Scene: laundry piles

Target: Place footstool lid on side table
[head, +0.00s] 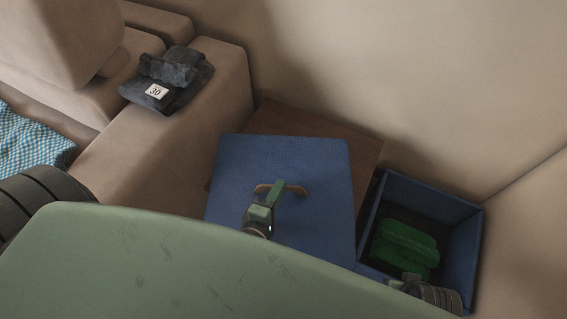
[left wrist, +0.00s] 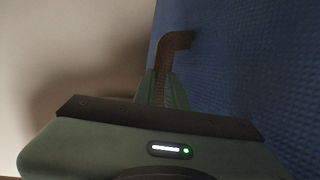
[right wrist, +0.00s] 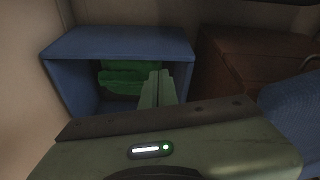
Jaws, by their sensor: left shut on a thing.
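The blue square footstool lid (head: 320,165) with a curved brown handle (head: 296,190) lies over the brown wooden side table (head: 340,140). I cannot tell whether it touches the top. My left gripper (head: 276,192) is shut on the handle, which also shows between its fingers in the left wrist view (left wrist: 175,42). My right gripper (right wrist: 158,88) looks shut and empty in front of the open blue footstool box (right wrist: 120,42). In the head view the box (head: 470,235) stands right of the table, holding a green folded cloth (head: 405,243).
A beige sofa (head: 170,160) stands to the left, with dark folded clothing tagged 30 (head: 168,78) on its arm. A blue checked cloth (head: 30,140) lies at far left. Beige walls close in behind and at right.

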